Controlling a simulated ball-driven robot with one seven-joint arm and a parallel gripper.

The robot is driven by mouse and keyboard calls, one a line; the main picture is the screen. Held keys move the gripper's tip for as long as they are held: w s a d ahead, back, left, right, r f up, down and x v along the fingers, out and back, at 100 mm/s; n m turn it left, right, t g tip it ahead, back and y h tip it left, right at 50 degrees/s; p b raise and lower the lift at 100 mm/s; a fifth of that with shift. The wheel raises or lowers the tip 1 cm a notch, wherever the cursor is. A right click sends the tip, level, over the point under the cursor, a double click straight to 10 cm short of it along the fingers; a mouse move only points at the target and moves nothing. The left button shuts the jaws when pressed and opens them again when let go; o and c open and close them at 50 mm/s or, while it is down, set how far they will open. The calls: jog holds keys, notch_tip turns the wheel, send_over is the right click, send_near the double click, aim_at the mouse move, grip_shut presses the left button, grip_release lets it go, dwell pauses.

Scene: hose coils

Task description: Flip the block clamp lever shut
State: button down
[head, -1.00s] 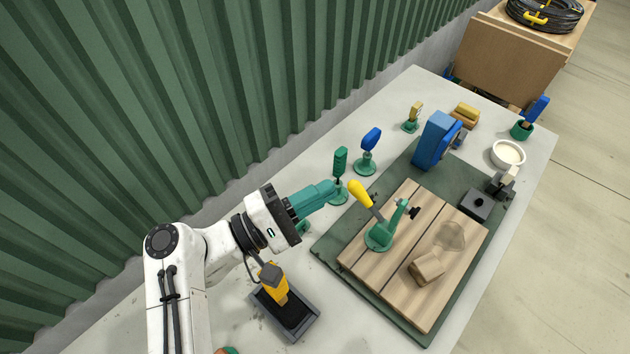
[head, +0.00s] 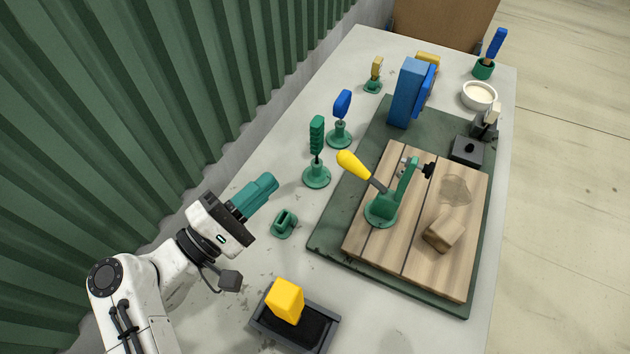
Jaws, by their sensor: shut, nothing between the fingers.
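The block clamp (head: 383,205) is green and stands on a slatted wooden board. Its lever (head: 358,169) has a yellow grip and leans up and to the left, away from the green arm with the black-tipped spindle (head: 427,170). A loose wooden block (head: 444,231) lies on the board to the right of the clamp. My gripper (head: 274,182) has green fingers, closed together and empty. It is over the left part of the table, left of the lever and clear of it.
A blue-handled tool (head: 341,115) and blue device (head: 411,93) stand farther back. A dark tray (head: 322,333) with a yellow block is in front.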

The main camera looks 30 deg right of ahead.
aim_at(362, 173)
notch_tip(362, 173, down, 10)
jog(key=b, duration=0.8)
jog(key=s+r+p+x, duration=0.1)
jog(key=p+x, duration=0.5)
jog(key=x, duration=0.6)
jog(key=shift+s+d+r, duration=0.35)
jog(key=shift+d, duration=0.15)
